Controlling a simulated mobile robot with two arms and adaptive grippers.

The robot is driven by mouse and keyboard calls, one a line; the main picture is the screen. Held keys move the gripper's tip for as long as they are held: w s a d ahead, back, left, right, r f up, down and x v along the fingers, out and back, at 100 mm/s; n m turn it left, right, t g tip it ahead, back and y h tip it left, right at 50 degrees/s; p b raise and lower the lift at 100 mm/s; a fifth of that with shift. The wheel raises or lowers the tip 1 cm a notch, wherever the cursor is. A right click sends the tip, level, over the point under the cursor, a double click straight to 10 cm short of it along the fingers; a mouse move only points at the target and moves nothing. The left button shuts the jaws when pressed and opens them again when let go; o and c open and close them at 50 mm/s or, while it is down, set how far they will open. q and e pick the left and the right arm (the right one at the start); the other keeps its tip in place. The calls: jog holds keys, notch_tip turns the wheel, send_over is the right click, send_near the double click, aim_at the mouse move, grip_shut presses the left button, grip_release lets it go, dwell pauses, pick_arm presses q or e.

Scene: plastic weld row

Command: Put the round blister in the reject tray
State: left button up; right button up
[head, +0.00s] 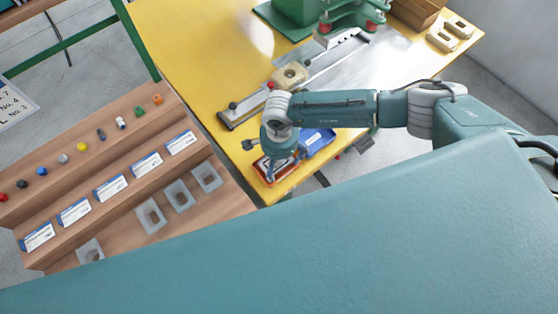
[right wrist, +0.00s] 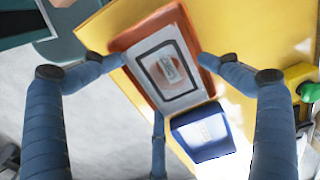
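The orange reject tray (head: 262,179) lies at the yellow table's front corner, and it fills the middle of the right wrist view (right wrist: 131,40). In it lies a pale flat piece with a dark rounded outline (right wrist: 170,68) and a reddish centre; I cannot tell whether this is the round blister or a tray marking. My right gripper (head: 281,158) points down over the tray. Several clear blisters (head: 207,177) sit on the wooden stepped rack at left. My left gripper is not in view.
A blue bin (head: 318,141) stands right beside the tray, also in the right wrist view (right wrist: 202,132). A pale block (head: 290,75) sits on a metal rail behind my right wrist. A green machine (head: 295,15) stands at the back. The wooden rack (head: 225,203) holds cards and coloured pieces.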

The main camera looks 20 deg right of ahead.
jog(key=shift+s, duration=0.2)
jog(key=shift+d+r, duration=0.1)
jog(key=shift+r, duration=0.05)
jog(key=shift+r+p, duration=0.25)
jog(key=shift+p, duration=0.2)
jog(key=shift+w+r+p, duration=0.1)
jog(key=shift+r+p, duration=0.35)
jog(key=shift+p, duration=0.05)
notch_tip(320, 180, up, 12)
jog(key=b, duration=0.4)
jog(key=shift+f, duration=0.15)
